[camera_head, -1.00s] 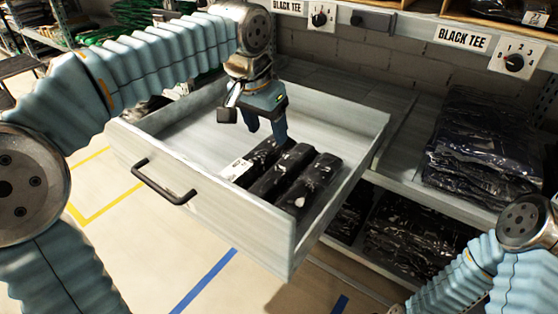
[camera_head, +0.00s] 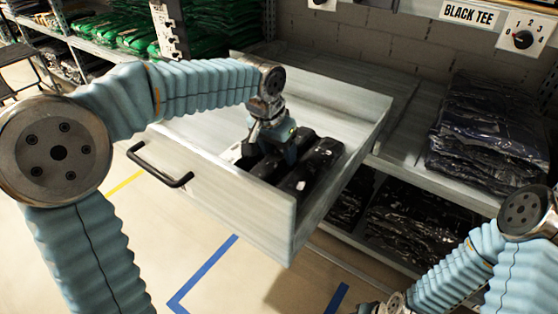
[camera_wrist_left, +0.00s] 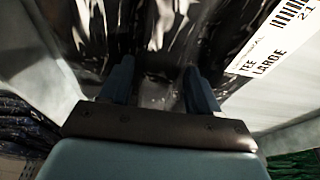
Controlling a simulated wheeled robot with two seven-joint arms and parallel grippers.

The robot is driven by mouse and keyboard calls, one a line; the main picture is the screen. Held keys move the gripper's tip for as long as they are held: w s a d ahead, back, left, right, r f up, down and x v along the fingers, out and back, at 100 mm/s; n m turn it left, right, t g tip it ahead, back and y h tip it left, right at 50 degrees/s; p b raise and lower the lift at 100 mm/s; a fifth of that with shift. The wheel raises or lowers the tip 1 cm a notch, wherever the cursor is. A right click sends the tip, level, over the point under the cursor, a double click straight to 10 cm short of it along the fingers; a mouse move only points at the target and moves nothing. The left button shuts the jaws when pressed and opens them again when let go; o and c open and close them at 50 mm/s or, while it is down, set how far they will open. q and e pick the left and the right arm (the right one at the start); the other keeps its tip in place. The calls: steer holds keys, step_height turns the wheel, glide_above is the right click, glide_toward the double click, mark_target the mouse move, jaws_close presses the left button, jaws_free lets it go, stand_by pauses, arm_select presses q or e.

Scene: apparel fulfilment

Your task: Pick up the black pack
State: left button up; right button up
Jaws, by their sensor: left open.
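Three shiny black packs lie side by side in the open grey drawer (camera_head: 240,192). The rightmost black pack (camera_head: 322,160) shows most clearly; the others are partly hidden by my left gripper. My left gripper (camera_head: 282,158) points down into the drawer, low over the packs on the left and middle. In the left wrist view, its two blue fingers (camera_wrist_left: 159,85) are apart, with glossy black wrapping (camera_wrist_left: 150,35) ahead of and between them. A white label (camera_wrist_left: 272,52) reading "TEE LARGE" is at the right. Contact between fingers and wrapping cannot be told.
The drawer's front with its black handle (camera_head: 160,168) and its side walls surround the packs. Stacked dark packs (camera_head: 487,135) sit on the shelf at right, and more dark packs (camera_head: 405,225) lie below. Green packs (camera_head: 125,32) are at the back left.

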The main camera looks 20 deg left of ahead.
arm_select(q)
steer(key=c, duration=0.9)
steer(key=shift+r, duration=0.1)
steer(key=shift+c, duration=0.2)
